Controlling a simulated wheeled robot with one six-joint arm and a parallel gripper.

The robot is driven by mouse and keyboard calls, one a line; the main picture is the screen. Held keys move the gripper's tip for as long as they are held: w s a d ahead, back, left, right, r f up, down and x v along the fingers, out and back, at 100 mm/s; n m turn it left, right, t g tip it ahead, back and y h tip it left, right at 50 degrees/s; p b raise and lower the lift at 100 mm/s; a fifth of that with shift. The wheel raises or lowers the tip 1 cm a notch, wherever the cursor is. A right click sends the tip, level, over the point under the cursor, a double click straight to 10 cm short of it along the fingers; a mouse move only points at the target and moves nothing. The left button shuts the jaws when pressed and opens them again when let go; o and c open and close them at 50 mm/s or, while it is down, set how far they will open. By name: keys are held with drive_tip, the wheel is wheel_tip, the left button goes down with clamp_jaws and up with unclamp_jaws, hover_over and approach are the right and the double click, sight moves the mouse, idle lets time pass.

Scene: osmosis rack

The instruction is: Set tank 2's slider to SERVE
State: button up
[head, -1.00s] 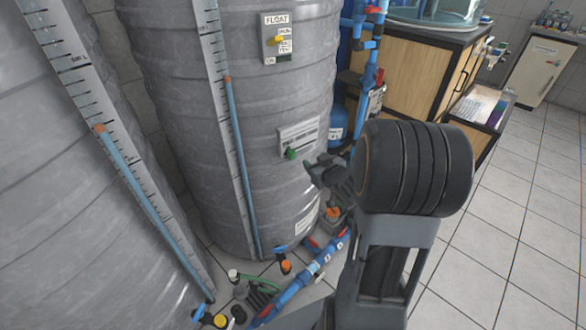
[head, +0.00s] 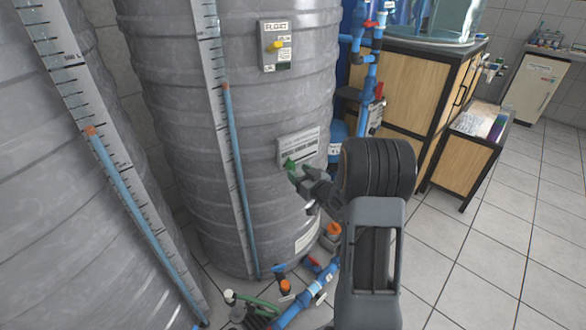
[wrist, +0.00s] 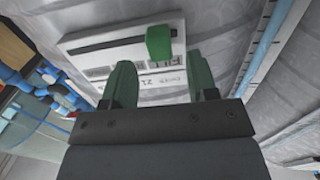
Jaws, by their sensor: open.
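A pale slider plate (head: 303,145) is fixed to the ribbed grey tank (head: 175,110) in the middle of the head view. Its green slider knob (head: 290,164) is at the plate's left end there. In the wrist view the plate (wrist: 85,50) looks turned over, and the knob (wrist: 158,42) is at the right end of the dark slot. My gripper (head: 300,180) is open and empty just in front of the knob. In the wrist view its two fingers (wrist: 160,82) stand either side of the knob's line; contact cannot be told.
A float switch box (head: 275,46) with a yellow knob is higher on the same tank. A level gauge (head: 222,120) runs down its left side. Blue pipes and valves (head: 315,288) lie on the floor below. A wooden cabinet (head: 415,95) stands to the right; tiled floor there is clear.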

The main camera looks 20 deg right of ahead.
sight(293, 168)
drive_tip(key=shift+x, duration=2.05)
drive_tip(key=shift+c, duration=0.2)
clamp_jaws()
